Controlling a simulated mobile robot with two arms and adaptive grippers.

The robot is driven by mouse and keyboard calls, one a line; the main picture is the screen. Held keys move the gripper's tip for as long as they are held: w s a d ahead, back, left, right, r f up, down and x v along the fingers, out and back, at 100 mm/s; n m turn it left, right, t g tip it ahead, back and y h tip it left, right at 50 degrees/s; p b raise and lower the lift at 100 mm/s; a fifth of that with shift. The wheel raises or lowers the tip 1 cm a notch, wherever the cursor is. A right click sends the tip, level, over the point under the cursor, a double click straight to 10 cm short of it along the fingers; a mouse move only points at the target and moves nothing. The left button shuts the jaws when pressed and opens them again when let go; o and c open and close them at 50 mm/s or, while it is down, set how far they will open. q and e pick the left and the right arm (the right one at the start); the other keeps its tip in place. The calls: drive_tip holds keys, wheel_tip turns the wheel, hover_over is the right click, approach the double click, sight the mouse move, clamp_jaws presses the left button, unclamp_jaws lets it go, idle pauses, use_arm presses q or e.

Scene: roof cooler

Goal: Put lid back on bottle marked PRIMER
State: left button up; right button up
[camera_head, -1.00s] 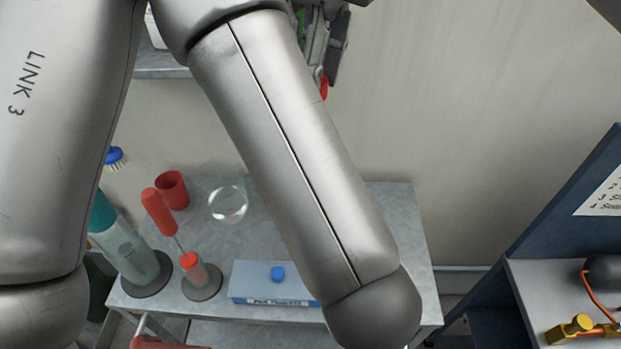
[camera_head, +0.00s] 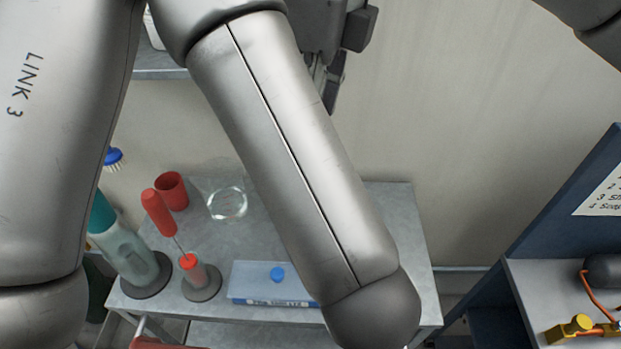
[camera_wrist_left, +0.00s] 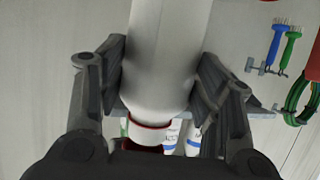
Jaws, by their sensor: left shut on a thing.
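In the left wrist view my left gripper (camera_wrist_left: 162,78) is shut on a white bottle (camera_wrist_left: 165,45), with a dark finger on each side of it. The bottle's narrower end has a red rim (camera_wrist_left: 150,124), with more red partly hidden below it. No PRIMER marking shows on the bottle's visible side. In the head view the left gripper (camera_head: 328,75) is at the top middle, mostly hidden behind my arm link, and the bottle cannot be seen there. I cannot tell which red part is a lid. My right gripper is not in view.
White bottles (camera_wrist_left: 192,140) stand behind the held one. Blue and green brushes (camera_wrist_left: 275,45) hang to the right.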

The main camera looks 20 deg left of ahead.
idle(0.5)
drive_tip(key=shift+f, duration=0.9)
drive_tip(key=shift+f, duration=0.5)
